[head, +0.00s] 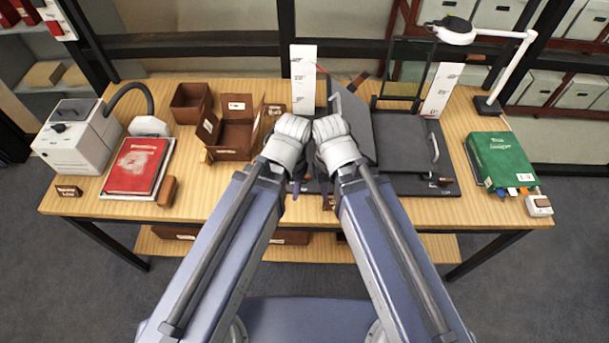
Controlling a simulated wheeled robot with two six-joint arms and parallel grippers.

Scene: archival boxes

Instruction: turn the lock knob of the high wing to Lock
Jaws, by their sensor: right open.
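A dark grey cradle with two wings stands right of centre on the table. Its left wing (357,125) is tilted up and looks the higher one; my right wrist covers its lower left part. The right wing (402,142) lies lower and nearly flat, with a small knob (441,181) at its front right corner. The high wing's lock knob and its label cannot be made out behind my arms. My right gripper (322,172) is open, mostly hidden under its wrist at the cradle's left side. My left gripper (296,186) is beside it, mostly hidden under its wrist; its jaws cannot be read.
White scale boards (303,80) (441,90) stand behind the cradle. Brown open boxes (236,138) are left of my arms. A red book (136,166) and a white machine (75,135) are farther left. A green book (502,158) and a lamp (487,105) are at right.

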